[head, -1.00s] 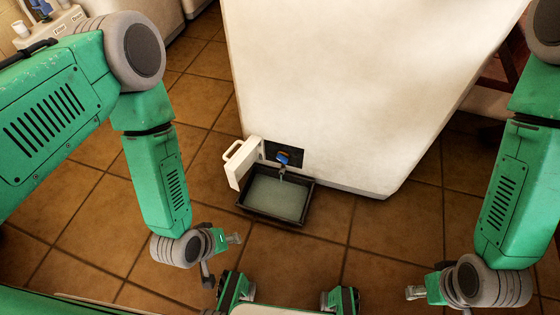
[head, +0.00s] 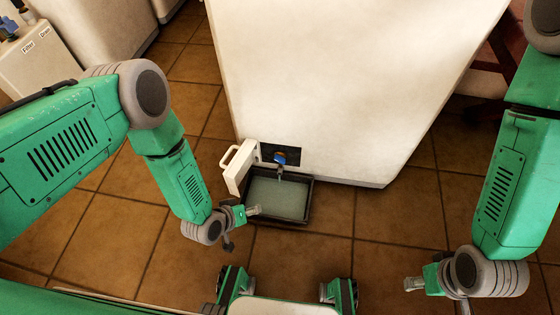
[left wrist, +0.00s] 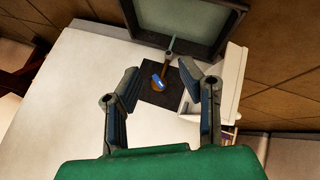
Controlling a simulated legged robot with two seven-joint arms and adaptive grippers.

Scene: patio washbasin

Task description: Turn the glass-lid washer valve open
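The white washer (head: 350,80) stands ahead, its lid out of view. A small flap (head: 238,166) is swung open on the left of a dark recess in its lower front. A valve with a blue handle (head: 280,158) sits there above a dark tray (head: 306,205) of water; the handle also shows in the left wrist view (left wrist: 158,80). My left gripper (head: 250,211) is before the tray's left front, apart from the valve. In the left wrist view its fingers (left wrist: 158,70) are spread and empty. My right gripper (head: 414,284) is at the lower right, away from the washer; its opening is unclear.
A white unit (head: 38,60) with labels and a blue-handled valve (head: 8,24) stands at the upper left. A reddish wooden frame (head: 492,80) is behind the washer on the right. The tiled floor right of the tray (head: 400,220) is clear.

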